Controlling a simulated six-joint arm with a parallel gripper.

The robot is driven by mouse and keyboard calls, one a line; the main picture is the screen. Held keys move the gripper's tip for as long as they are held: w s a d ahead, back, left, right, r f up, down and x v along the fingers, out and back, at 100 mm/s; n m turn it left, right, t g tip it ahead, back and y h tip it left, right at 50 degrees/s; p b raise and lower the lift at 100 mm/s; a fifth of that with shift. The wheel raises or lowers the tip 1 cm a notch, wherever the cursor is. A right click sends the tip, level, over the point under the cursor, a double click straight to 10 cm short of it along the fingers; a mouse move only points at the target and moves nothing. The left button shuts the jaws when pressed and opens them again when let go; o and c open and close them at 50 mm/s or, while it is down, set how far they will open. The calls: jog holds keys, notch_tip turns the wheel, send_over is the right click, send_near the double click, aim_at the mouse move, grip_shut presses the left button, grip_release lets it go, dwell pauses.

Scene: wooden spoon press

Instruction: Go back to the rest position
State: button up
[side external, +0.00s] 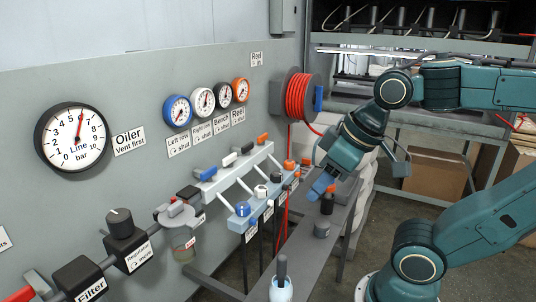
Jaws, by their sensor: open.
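My gripper (321,186) is at the lower end of my teal arm, tilted down and to the left, over the narrow grey bench near the manifold. No marked rest position shows in the view.
A manifold (241,222) with coloured valves stands left of my gripper. A red hose reel (298,95) hangs behind it. The grey bench (318,268) carries a grey cylinder (322,229) and a light blue bottle (281,289). Gauges line the left panel. Air above the bench is clear.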

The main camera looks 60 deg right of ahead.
jog(key=shift+s+f, duration=0.15)
jog(key=shift+s, duration=0.15)
dwell(0.4)
